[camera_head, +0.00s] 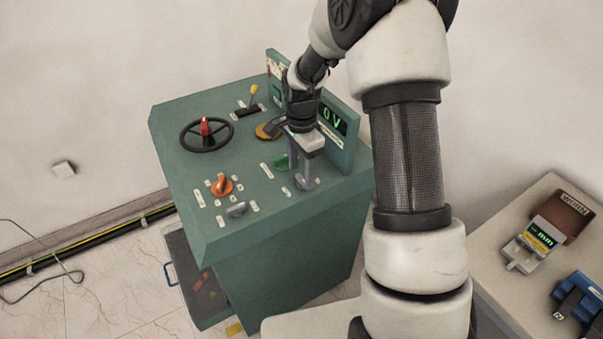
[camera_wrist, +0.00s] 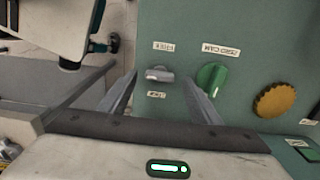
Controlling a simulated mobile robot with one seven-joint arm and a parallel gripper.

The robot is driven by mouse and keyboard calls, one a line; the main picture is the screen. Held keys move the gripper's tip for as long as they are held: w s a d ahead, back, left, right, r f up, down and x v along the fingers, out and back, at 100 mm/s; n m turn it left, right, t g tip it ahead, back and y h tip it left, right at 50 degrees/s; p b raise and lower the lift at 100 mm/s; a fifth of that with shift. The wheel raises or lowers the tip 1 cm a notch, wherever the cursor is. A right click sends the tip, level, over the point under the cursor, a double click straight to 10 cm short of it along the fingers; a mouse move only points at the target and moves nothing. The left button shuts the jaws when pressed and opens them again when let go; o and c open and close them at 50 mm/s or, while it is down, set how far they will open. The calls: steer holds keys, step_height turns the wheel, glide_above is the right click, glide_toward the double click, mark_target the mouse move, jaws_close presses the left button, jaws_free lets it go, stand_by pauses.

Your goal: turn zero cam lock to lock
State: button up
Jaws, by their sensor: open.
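My gripper (camera_wrist: 161,80) is open, with one fingertip on each side of the grey knob and visible gaps. In the head view my gripper (camera_head: 304,176) points down at the console's right front corner, largely hiding the grey knob. The green knob (camera_head: 281,162) is just left of it.
The green console (camera_head: 255,215) also carries a black handwheel (camera_head: 206,136), an orange knob (camera_head: 222,186), another grey knob (camera_head: 237,209) and a yellow-tipped lever (camera_head: 254,91). The raised display panel (camera_head: 341,150) stands close behind my gripper. A side table (camera_head: 510,240) holds tools at right.

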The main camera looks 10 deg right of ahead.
steer(key=shift+f, duration=0.8)
steer(key=c, duration=1)
steer(key=shift+c, duration=0.2)
